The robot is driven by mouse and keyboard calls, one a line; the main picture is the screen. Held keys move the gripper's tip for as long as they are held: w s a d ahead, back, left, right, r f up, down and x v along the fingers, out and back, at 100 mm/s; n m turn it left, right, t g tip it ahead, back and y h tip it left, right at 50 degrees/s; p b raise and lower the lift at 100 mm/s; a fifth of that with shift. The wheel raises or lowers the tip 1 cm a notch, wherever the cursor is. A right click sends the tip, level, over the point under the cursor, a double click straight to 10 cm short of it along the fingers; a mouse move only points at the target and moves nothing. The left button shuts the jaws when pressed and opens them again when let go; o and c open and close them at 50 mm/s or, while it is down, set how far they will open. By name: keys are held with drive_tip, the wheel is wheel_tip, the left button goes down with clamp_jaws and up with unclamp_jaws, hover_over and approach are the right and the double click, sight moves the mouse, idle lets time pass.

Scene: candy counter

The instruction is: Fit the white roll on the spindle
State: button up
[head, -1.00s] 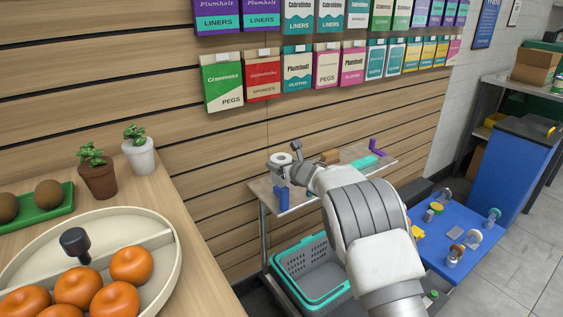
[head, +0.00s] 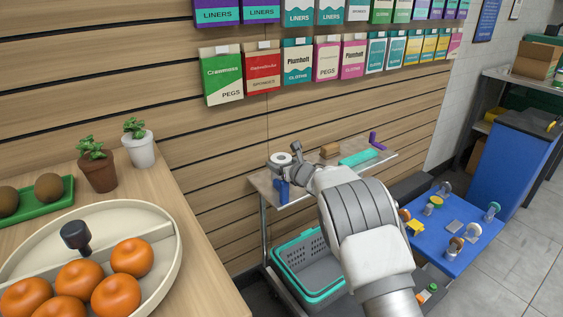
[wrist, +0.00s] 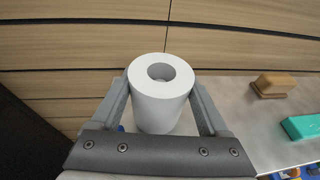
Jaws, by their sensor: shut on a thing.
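The white roll (wrist: 160,105) is upright between the two fingers of my gripper (wrist: 160,86) in the wrist view, with its round hole facing up. My gripper is shut on it. In the head view the roll (head: 280,159) shows small at the left end of a grey-topped cart (head: 263,186), above a blue upright piece (head: 283,191). I cannot tell whether the roll touches that piece. No spindle can be made out; the roll and gripper may hide it.
A tan brush-like block (wrist: 274,84) and a teal block (wrist: 302,127) lie right of the roll on the cart top. A purple item (head: 376,141) is at its far end. The slatted wall (head: 230,135) stands close behind. A teal-rimmed basket (head: 310,268) sits below.

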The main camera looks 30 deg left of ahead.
drive_tip(key=shift+f, duration=0.15)
drive_tip(key=shift+r+p, duration=1.6)
drive_tip(key=shift+r, duration=2.1)
drive_tip(key=shift+b, duration=1.05)
drive_tip(key=shift+f, duration=0.25)
drive_tip(key=shift+f, duration=0.35)
drive_tip(key=shift+f+b, duration=0.6)
drive_tip(key=shift+f, duration=0.3)
drive_tip(key=shift+f, duration=2.15)
